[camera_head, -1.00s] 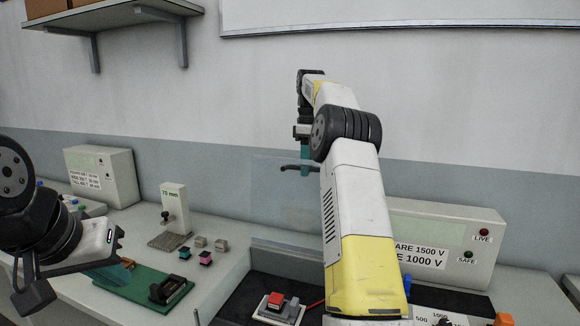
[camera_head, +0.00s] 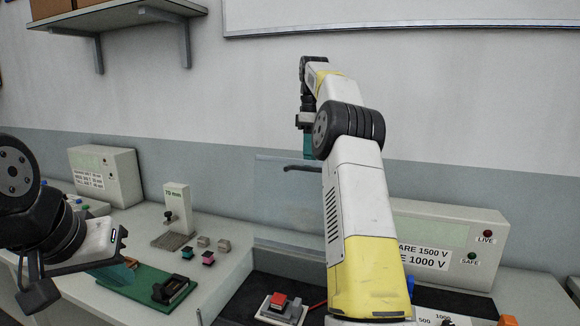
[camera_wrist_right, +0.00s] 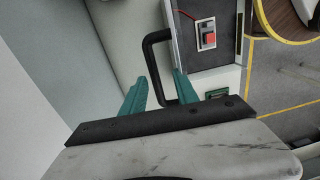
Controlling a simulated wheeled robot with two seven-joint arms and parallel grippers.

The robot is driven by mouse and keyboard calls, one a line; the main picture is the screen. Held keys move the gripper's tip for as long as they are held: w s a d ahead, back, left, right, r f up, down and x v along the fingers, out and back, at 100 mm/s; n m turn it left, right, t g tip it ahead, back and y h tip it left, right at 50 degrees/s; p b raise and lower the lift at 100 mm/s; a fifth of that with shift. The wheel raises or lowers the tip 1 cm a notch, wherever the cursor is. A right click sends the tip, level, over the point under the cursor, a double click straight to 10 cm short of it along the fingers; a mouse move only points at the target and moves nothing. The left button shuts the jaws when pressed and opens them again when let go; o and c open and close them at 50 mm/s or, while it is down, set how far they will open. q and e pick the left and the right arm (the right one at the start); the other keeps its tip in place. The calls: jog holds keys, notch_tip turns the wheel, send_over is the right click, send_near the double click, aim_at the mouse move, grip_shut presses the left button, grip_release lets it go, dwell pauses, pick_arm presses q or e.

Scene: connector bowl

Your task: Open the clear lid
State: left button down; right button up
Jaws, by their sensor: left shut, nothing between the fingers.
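The clear lid (camera_head: 275,200) stands raised, roughly upright, over the dark tray in the head view; its faint panel is partly hidden by my right arm. Its black handle (camera_head: 298,168) is at the top edge. My right gripper (camera_head: 308,146) is just above the handle, with teal fingers pointing down. In the right wrist view, the fingers (camera_wrist_right: 158,92) are apart and the handle (camera_wrist_right: 151,60) appears between and beyond them, not gripped. My left gripper (camera_head: 130,263) is shut and empty at the left, over the green board.
A dark tray (camera_head: 240,297) holds a red-button box (camera_head: 279,304). A green board (camera_head: 150,284) with a black clamp, small coloured connectors (camera_head: 208,257) and a 70 mm gauge (camera_head: 177,207) stand left. A voltage tester (camera_head: 440,225) stands right, behind my right arm.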

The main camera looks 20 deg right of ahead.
jog(key=s+a, duration=0.2)
jog(key=s, duration=0.4)
jog(key=s+a+r, duration=0.1)
jog(key=s+a, duration=0.2)
jog(key=s, duration=0.4)
jog(key=shift+a, duration=0.35)
jog(key=shift+r, duration=0.1)
